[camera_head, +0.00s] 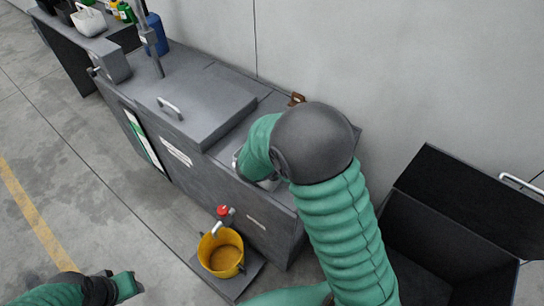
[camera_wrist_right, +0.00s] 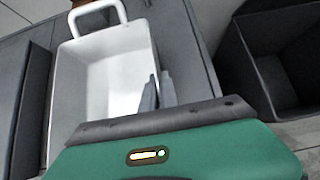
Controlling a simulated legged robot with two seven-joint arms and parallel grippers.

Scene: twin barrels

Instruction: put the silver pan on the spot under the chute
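A pale rectangular pan (camera_wrist_right: 92,92) with a loop handle at its far end, which looks like the silver pan, fills the middle of the right wrist view. In the head view only a bit of light metal shows beside my right arm, which hides the rest. My right gripper's fingers (camera_wrist_right: 158,92) are close together over the pan's right side; whether they hold its wall is unclear. My left gripper (camera_head: 127,286) is at the lower left, away from the bench. A short spout with a red knob (camera_head: 223,211) sticks out above a yellow bucket (camera_head: 221,252); I cannot tell if this is the chute.
The bucket stands on a dark floor plate (camera_head: 253,268) against the grey bench (camera_head: 193,150). The bench has a handled lid (camera_head: 190,106) and an upright post (camera_head: 151,42). An open dark bin (camera_head: 470,205) is at the right. The floor at left is clear.

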